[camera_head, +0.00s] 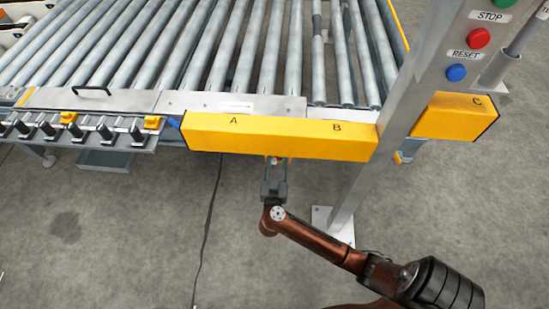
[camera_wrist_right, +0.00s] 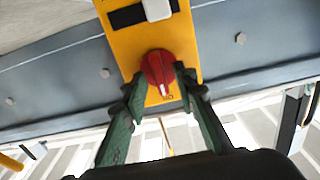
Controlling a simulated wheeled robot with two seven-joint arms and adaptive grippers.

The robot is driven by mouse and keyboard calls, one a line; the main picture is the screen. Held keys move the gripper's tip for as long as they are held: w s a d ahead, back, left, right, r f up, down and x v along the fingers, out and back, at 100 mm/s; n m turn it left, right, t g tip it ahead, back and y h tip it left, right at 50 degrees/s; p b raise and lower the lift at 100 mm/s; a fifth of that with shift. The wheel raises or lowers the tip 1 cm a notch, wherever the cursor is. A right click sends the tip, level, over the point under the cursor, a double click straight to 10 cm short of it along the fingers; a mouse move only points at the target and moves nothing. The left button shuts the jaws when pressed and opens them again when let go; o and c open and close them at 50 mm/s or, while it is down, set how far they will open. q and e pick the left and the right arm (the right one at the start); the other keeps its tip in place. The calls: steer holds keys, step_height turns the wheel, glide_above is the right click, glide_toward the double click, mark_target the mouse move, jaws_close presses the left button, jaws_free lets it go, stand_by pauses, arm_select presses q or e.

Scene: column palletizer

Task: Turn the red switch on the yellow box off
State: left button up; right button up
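The red switch (camera_wrist_right: 157,66) is a round knob on the yellow box (camera_wrist_right: 188,40) in the right wrist view. A white mark shows on its lower part, with small lettering below it that I cannot read. My right gripper (camera_wrist_right: 160,80) has its dark green fingers apart, one tip on each side of the knob; I cannot tell whether they touch it. In the head view my right gripper (camera_head: 275,170) reaches up to just below the yellow beam marked A and B (camera_head: 280,138); the switch is hidden there. My left gripper is not in view.
A roller conveyor (camera_head: 200,60) lies behind the yellow beam. A grey post (camera_head: 400,105) with a red button (camera_head: 478,38) and a blue button (camera_head: 457,72) stands at the right. A cable (camera_head: 207,230) lies on open floor at the left.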

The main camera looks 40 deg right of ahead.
steer(key=shift+c, duration=0.6)
jaws_close()
